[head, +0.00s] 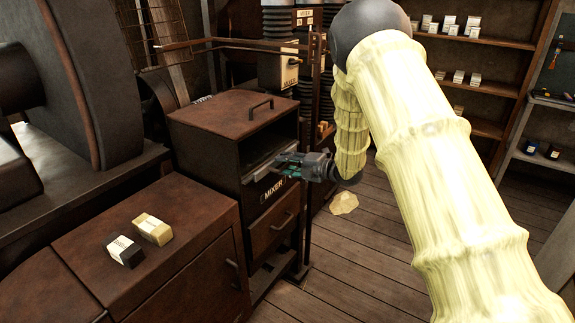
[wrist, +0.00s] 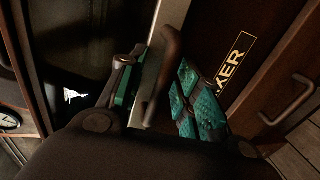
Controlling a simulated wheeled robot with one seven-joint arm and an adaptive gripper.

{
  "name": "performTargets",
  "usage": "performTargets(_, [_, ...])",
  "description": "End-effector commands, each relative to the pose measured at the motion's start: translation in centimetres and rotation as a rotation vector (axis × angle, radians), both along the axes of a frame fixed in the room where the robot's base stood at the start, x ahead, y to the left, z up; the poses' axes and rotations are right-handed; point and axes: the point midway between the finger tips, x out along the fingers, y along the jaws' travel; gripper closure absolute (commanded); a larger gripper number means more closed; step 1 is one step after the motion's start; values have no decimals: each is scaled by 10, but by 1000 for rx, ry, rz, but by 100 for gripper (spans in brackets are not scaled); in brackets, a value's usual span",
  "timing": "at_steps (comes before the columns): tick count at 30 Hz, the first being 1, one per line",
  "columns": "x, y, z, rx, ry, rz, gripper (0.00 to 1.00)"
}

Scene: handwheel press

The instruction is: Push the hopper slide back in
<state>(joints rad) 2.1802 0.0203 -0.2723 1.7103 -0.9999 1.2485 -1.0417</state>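The mixer (head: 195,145) is a rusty brown cabinet with a dark opening in its upper front. The hopper slide looks like the pale metal edge (head: 262,172) at that opening, above the MIXER label (head: 273,190); how far out it stands is hard to tell. In the wrist view a pale metal strip (wrist: 152,68) and a dark bar handle (wrist: 172,47) show between my fingers. My gripper (head: 283,162) is at the front of the opening. Its green-padded fingers (wrist: 158,75) are apart, on either side of the handle and strip. Contact is unclear.
A drawer with a handle (head: 283,222) lies below the label. A low brown cabinet (head: 185,215) at the left carries a dark box (head: 123,250) and a yellow box (head: 152,229).

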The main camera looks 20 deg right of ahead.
Motion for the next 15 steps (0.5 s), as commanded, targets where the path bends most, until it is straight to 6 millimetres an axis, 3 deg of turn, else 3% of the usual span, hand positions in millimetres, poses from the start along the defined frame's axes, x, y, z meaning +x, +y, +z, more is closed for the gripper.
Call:
performTargets(8, [-3, -2, 0, 0, 2, 1, 66])
performTargets(15, [-24, -22, 7, 1, 1, -1, 66])
